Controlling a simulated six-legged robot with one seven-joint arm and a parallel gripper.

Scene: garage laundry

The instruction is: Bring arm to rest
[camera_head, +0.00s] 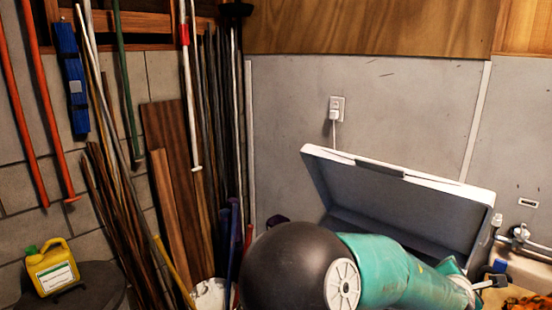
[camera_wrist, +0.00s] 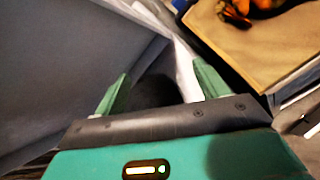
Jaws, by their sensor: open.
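My gripper (camera_wrist: 158,82) shows in the wrist view with its two green fingers spread apart. In the head view my arm stretches from the bottom middle to the lower right, in front of an open grey lid (camera_head: 400,195) with a pale rim. The arm hides what lies below the lid. A large grey surface (camera_wrist: 60,70) fills the left of the wrist view, close beside the left finger.
A tan surface (camera_wrist: 275,45) with orange items (camera_wrist: 240,10) lies at the wrist view's upper right. In the head view, poles and boards (camera_head: 170,200) lean at the left. A yellow jug (camera_head: 52,268) stands on a dark round top. Taps (camera_head: 522,238) are at the right wall.

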